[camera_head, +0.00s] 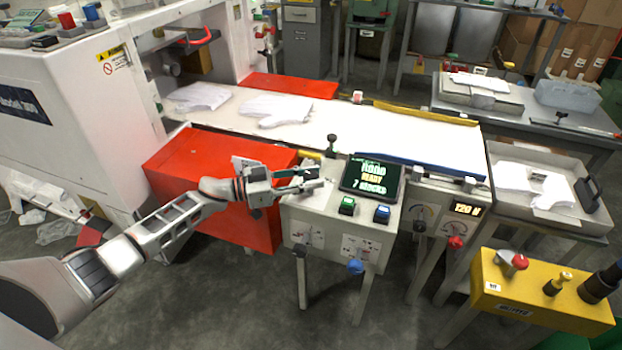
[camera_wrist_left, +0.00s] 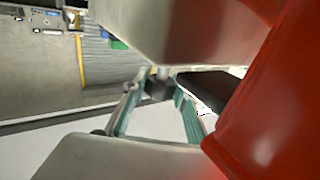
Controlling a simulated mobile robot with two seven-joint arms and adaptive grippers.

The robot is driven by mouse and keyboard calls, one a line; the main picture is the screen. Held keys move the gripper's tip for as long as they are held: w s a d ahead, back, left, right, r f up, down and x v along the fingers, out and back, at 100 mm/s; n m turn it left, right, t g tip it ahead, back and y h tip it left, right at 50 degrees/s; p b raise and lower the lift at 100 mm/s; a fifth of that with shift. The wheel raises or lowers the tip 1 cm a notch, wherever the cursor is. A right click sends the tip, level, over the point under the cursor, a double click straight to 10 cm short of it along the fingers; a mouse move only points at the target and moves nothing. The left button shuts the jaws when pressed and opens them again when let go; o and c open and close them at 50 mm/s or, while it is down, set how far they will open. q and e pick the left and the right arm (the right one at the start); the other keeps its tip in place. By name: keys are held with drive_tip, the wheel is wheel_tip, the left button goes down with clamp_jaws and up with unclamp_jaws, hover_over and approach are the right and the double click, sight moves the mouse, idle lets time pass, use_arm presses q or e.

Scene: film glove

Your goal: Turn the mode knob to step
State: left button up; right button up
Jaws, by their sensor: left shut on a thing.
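My left gripper (camera_head: 318,174) reaches in from the left over the left part of the grey console top (camera_head: 330,205). It is shut on a small dark knob (camera_wrist_left: 158,89), which I take to be the mode knob. In the left wrist view its two teal-padded fingers converge on either side of the knob. In the head view the gripper hides the knob, and its pointer and markings cannot be read. The console screen (camera_head: 371,176) beside the gripper shows green and yellow text including "READY". My right gripper is not in view.
A green button (camera_head: 347,206) and a blue button (camera_head: 382,213) sit on the console top. A black front knob (camera_head: 301,251) and a blue one (camera_head: 355,267) are below. A red cabinet (camera_head: 205,200) stands under my forearm. A conveyor (camera_head: 350,130) runs behind.

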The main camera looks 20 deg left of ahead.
use_arm(q)
drive_tip(key=o, duration=1.1)
drive_tip(key=v, duration=1.2)
